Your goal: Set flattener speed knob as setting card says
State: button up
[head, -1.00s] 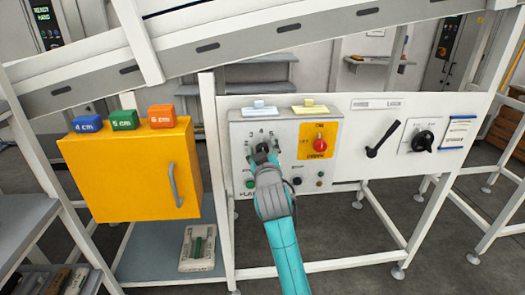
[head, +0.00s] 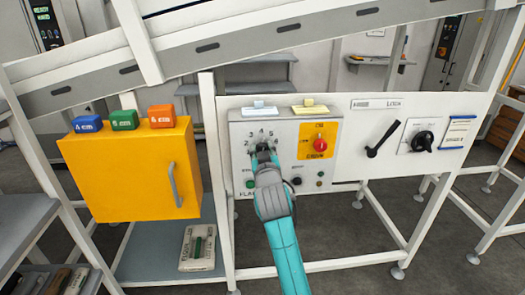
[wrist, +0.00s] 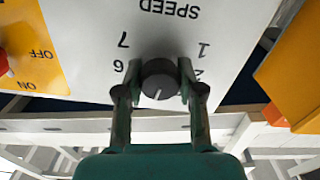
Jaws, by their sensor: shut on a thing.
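The dark round speed knob (wrist: 160,80) sits on the grey control panel (head: 240,126) under the word SPEED in the wrist view. My gripper (wrist: 159,92) has one finger on each side of the knob and is shut on it; it also shows in the head view (head: 264,152). The knob's white pointer line points to the bottom of the wrist view, toward the hidden part of the dial. The 6, 7, 1 and 2 show around it. A white card with blue edges (head: 457,134) is on the right panel; its text is too small to read.
A red knob on a yellow plate (head: 320,134) is right of the speed knob. A black lever (head: 383,139) and a black rotary switch (head: 422,141) are farther right. A yellow box (head: 140,185) with coloured blocks on top stands left. Frame posts surround the panel.

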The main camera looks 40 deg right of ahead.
jog(key=m, duration=0.4)
jog(key=shift+m, duration=2.3)
jog(key=o, duration=1.2)
jog(key=shift+c, duration=0.2)
jog(key=v, duration=1.2)
